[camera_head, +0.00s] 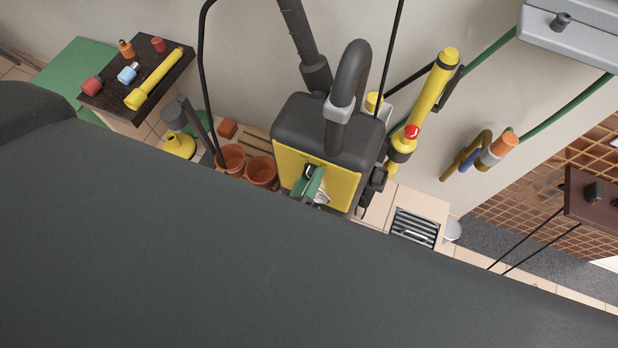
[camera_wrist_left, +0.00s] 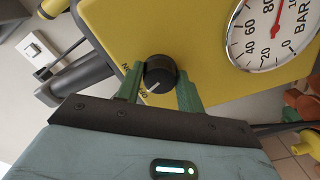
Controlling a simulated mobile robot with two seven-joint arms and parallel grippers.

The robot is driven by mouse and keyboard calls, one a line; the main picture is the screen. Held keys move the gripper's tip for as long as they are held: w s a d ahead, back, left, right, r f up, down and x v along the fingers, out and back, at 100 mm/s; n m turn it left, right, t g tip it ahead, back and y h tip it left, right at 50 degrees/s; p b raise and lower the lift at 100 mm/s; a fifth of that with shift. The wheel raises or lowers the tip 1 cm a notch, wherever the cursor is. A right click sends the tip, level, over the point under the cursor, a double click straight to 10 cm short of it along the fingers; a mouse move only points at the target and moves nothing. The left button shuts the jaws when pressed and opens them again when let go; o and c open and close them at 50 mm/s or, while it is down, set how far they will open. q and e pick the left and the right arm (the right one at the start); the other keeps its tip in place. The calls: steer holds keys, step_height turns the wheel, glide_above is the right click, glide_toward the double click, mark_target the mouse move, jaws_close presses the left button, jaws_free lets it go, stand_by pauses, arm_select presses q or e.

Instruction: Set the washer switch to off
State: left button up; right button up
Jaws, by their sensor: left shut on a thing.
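The washer (camera_head: 317,180) is a yellow and black machine standing by the wall in the middle of the head view. Its yellow front panel also shows in the left wrist view (camera_wrist_left: 205,50). The switch (camera_wrist_left: 160,72) is a round black knob with a white pointer line, aimed toward the lower left of that picture. In the head view the gripper (camera_head: 308,183) is at the panel.
A pressure gauge (camera_wrist_left: 277,30) is beside the knob on the panel. Terracotta pots (camera_head: 262,171) stand left of the washer. A yellow lance (camera_head: 428,100) is at its right. A dark tabletop (camera_head: 118,98) with small items is at the upper left. A drain grate (camera_head: 414,228) lies right.

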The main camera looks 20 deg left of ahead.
arm_select(q)
steer(key=shift+n, duration=0.7)
steer(key=o, duration=1)
steer(key=shift+s, duration=0.1)
steer(key=shift+s+a+b, duration=0.2)
steer(key=shift+s+b, duration=0.4)
steer(key=shift+s, duration=3.25)
